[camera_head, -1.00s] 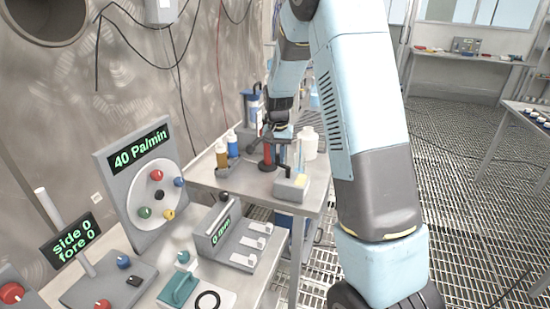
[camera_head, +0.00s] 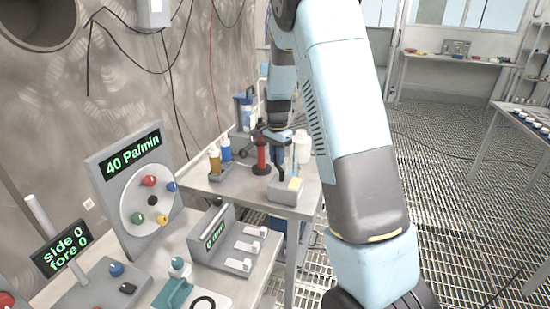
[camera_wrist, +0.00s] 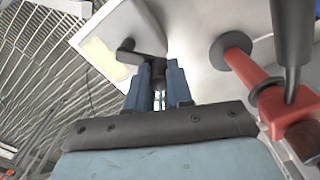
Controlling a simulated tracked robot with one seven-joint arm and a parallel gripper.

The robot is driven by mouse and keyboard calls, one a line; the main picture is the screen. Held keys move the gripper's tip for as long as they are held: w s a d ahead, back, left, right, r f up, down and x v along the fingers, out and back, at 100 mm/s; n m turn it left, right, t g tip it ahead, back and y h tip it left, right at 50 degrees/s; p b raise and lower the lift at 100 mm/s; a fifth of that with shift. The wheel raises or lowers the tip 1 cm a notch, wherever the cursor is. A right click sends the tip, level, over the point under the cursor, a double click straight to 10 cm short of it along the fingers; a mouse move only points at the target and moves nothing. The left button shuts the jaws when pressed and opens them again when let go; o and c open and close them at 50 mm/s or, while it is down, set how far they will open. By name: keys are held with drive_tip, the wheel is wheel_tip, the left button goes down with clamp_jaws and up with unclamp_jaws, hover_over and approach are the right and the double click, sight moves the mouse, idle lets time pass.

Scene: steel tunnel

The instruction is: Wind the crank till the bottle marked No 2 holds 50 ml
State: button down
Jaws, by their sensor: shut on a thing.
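The crank (camera_wrist: 146,58) is a dark arm with an upright grip, on a grey box with a pale yellow label. My gripper (camera_wrist: 158,92) is shut on the crank's grip in the wrist view. In the head view my gripper is over the far bench, and its fingertips are hard to make out. An amber bottle (camera_head: 214,160) and a blue bottle (camera_head: 226,151) stand at the left of this bench. A white bottle (camera_head: 302,147) stands behind the box. No bottle's mark or liquid level is readable.
A red device (camera_head: 262,155) stands just left of my gripper; it also shows in the wrist view (camera_wrist: 262,88). The grey crank box (camera_head: 287,190) is at the bench's front. A near bench holds a dial panel (camera_head: 132,185) and a switch box (camera_head: 232,240).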

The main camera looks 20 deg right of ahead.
drive_tip(key=shift+w+r, duration=0.1)
drive_tip(key=shift+w, duration=0.1)
drive_tip(key=c, duration=1)
unclamp_jaws()
drive_tip(key=shift+s, duration=0.1)
wheel_tip(320, 180, up, 14)
drive_tip(key=shift+f, duration=0.25)
